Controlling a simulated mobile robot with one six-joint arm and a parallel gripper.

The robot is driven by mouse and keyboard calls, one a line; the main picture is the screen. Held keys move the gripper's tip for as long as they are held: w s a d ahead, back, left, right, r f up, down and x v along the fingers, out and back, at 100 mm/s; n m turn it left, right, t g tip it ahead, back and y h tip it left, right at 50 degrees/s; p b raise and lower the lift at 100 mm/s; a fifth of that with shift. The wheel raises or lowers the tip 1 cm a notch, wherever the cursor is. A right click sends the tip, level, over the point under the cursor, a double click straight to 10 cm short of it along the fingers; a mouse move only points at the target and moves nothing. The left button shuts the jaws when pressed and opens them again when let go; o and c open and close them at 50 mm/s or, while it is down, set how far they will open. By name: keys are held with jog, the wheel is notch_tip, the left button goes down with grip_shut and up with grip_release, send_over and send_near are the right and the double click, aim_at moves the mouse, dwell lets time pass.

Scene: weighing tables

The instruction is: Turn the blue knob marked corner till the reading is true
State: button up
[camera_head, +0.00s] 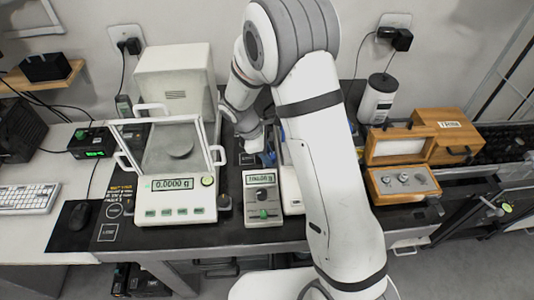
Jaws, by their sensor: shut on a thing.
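My gripper (262,150) points down at the back of the table, between the glass-doored balance and my own arm. It is shut on a small blue thing, which looks like the blue knob (268,158); its marking cannot be read. A small grey instrument (263,198) stands in front of my gripper. Its display (262,179) shows digits too small to read surely, and a green knob (263,214) is on its front. My own arm covers much of the white device (291,198) to its right.
The glass-doored balance (176,213) at left reads 0.0000 g. A wooden case (402,183) with weights stands open at right, by a white cylinder (378,98). A small green-lit box (91,142), keyboard (27,198) and mouse (79,215) are at far left.

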jog(key=shift+s+n+t, duration=0.2)
jog(key=shift+n+t, duration=0.6)
jog(key=shift+n, duration=1.4)
jog(key=o, duration=0.7)
jog(key=shift+r, duration=0.1)
jog(key=v, duration=0.7)
jog(key=shift+r+b, duration=0.3)
jog(key=shift+r, duration=0.05)
jog(key=shift+s+a, duration=0.1)
jog(key=shift+s, duration=0.05)
